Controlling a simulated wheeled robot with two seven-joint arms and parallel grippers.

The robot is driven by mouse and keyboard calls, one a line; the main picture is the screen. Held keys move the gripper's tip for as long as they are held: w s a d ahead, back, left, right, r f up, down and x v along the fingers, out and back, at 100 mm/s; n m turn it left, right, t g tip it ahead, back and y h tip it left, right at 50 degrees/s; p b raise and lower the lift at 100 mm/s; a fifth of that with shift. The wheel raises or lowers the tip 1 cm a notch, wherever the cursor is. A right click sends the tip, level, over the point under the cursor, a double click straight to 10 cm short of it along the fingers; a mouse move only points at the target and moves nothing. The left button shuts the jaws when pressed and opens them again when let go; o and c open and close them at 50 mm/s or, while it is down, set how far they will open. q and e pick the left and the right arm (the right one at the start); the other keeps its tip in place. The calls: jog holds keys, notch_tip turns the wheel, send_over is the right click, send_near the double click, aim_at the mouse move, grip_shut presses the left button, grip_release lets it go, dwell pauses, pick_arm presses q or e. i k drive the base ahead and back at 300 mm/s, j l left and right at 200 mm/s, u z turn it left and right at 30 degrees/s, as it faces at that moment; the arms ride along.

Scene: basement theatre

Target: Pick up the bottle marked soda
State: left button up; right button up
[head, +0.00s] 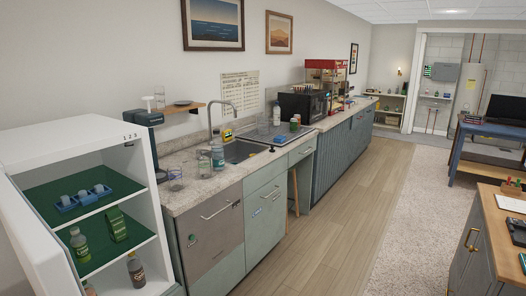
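No label can be read as soda at this size, so I cannot tell which bottle is the marked one. A green-tinted bottle with a pale label (79,244) stands upright on the middle shelf of the open white fridge (78,142) at the left. A dark bottle (136,270) stands on the lower shelf, and the top of another bottle (90,290) shows beside it, cut by the frame. Neither gripper is in view.
The fridge also holds a green carton (115,224) and a blue tray (66,204). The counter (202,187) carries a coffee machine, a faucet and a microwave (303,105). The wooden floor (300,250) is clear. A desk (491,214) stands at the right.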

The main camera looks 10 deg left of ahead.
aim_at(217, 142)
jog(key=i+l+u, duration=0.1)
jog(key=i+l, duration=0.3)
jog(key=i, duration=0.15)
jog(key=i+l+u, duration=0.1)
jog(key=i+l, duration=0.3)
jog(key=i, duration=0.1)
